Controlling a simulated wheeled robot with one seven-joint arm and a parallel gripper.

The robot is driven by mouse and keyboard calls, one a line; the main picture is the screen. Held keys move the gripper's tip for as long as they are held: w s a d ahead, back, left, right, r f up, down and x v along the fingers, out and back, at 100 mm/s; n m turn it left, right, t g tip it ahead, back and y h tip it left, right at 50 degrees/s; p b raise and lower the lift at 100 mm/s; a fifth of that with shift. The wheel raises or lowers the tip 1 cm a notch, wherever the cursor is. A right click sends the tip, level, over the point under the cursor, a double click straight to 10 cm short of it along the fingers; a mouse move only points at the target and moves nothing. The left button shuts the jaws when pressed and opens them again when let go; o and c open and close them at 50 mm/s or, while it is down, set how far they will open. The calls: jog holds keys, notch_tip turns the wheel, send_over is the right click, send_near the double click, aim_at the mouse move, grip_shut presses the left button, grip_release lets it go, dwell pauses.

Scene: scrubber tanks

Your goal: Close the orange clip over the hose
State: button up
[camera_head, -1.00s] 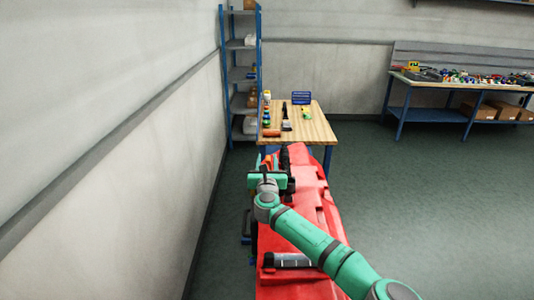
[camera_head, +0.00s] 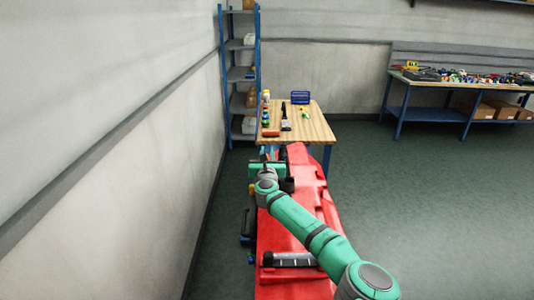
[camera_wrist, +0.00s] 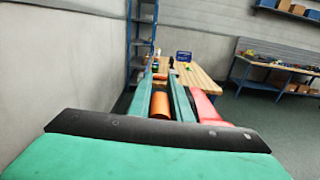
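My gripper (camera_wrist: 160,76) points ahead in the wrist view, its two green fingers apart. An orange rounded part (camera_wrist: 160,106), which looks like the orange clip, shows in the gap between the fingers. I cannot tell whether the fingers touch it. In the head view, my gripper (camera_head: 265,164) is over the far left side of the red scrubber tank (camera_head: 300,228), and my wrist hides the clip there. I cannot make out the hose clearly in either view.
A wooden table (camera_head: 315,126) with tools and bottles stands just beyond the red tank. A blue shelf rack (camera_head: 239,75) is behind it at the left, near the grey wall (camera_head: 110,150). A workbench (camera_head: 450,87) is at the back right. The floor right of the tank is clear.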

grip_shut()
jog(key=d, duration=0.1)
jog(key=d+m, duration=0.1)
jog(key=d, duration=0.1)
jog(key=shift+r, duration=0.35)
jog(key=shift+d, duration=0.1)
jog(key=o, duration=0.7)
grip_release()
jog(key=shift+d+m, duration=0.15)
jog(key=shift+m, duration=0.15)
jog(key=shift+c, duration=0.2)
jog(key=shift+o, duration=0.4)
jog(key=shift+d, duration=0.15)
jog(key=shift+s, duration=0.1)
